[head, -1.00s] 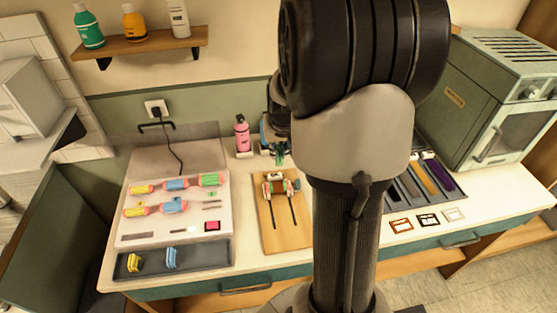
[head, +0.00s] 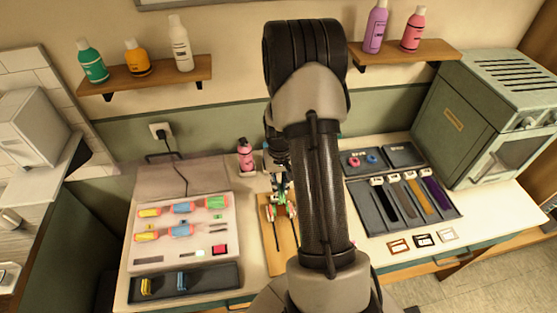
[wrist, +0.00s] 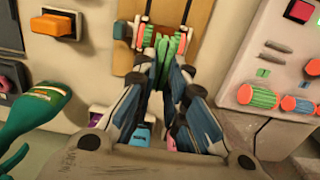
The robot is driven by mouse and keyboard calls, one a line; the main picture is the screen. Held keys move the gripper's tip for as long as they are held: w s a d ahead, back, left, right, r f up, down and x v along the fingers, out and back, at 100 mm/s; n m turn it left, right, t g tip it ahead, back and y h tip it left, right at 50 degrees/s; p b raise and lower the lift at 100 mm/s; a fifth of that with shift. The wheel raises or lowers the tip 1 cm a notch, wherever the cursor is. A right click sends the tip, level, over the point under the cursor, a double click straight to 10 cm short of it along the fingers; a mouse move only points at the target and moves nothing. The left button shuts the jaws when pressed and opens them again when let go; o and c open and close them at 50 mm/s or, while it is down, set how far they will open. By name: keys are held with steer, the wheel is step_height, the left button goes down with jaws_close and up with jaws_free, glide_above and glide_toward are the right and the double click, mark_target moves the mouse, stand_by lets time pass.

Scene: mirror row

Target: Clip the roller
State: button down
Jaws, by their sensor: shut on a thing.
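My gripper (wrist: 170,72) is shut on a green clip (wrist: 171,48). In the head view my gripper (head: 277,178) is partly hidden by my arm. The clip is at the near side of the roller, which lies across the wooden board (wrist: 187,13); the roller's coral ends (wrist: 147,36) show on both sides of the clip. Clip and roller overlap in the wrist view; I cannot tell whether the clip grips the roller.
A panel of coloured rollers (head: 222,238) lies left of the board. A dark tray (head: 213,284) with yellow and blue clips is in front of it. A pink bottle (head: 245,156) stands behind. A dark swatch tray (head: 372,215) and a green cabinet (head: 478,125) are on the right.

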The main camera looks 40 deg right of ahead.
steer(key=shift+s+a+f+b, duration=0.1)
steer(key=shift+f+b, duration=0.1)
steer(key=shift+f, duration=0.25)
steer(key=shift+s+a+f+b, duration=0.1)
steer(key=shift+f+b, duration=0.05)
steer(key=shift+f, duration=0.25)
steer(key=shift+d+f+b, duration=0.1)
steer(key=shift+f+b, duration=1.75)
steer(key=shift+f, duration=0.85)
steer(key=shift+f, duration=0.15)
steer(key=c, duration=1.5)
jaws_free()
steer(key=shift+c, duration=0.2)
steer(key=shift+o, duration=0.6)
steer(key=shift+o, duration=1.1)
